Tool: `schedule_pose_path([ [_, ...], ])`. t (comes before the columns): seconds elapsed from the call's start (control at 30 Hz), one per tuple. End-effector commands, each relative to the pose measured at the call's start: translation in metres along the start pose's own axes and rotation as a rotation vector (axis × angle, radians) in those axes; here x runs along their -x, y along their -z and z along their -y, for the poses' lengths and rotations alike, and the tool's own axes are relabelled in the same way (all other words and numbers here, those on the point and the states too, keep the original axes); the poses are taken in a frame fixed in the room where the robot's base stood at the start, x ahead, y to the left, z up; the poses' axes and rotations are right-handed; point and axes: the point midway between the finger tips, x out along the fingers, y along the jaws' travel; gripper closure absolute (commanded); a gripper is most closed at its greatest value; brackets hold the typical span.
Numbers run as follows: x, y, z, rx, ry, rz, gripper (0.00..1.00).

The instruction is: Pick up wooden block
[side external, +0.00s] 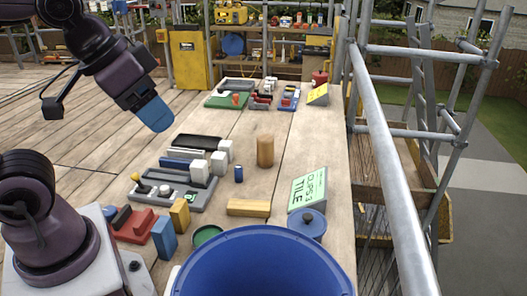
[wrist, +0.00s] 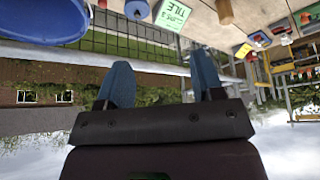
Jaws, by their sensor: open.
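A light wooden block (side external: 249,208) lies flat on the wooden table in the side external view, in front of an upright wooden cylinder (side external: 265,152). My gripper (side external: 156,114) is raised above the table, up and to the left of the block and well apart from it. In the wrist view my gripper (wrist: 162,80) has its two blue fingers spread, with nothing between them. The wrist view looks outward and appears upside down; the wooden block is not clearly visible there.
A large blue bucket (side external: 262,268) stands at the front, near a blue lidded pot (side external: 307,225) and a green sign (side external: 308,189). A grey tray (side external: 174,190) with white blocks lies left of the wooden block. Scaffold rails (side external: 393,190) border the right side.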

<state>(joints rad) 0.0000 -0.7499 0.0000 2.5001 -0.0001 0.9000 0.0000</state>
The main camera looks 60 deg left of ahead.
Motion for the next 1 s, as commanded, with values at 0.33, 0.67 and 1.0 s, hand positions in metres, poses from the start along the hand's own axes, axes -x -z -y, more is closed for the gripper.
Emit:
schedule_pose_path([
  [0.33, 0.000, 0.000, 0.000, 0.000, 0.000, 0.000, 0.13],
  [0.67, -0.049, -0.002, -0.007, 0.010, -0.035, 0.233, 0.13],
  [1.0, -0.170, 0.053, -0.030, 0.231, -0.124, 0.246, 0.13],
])
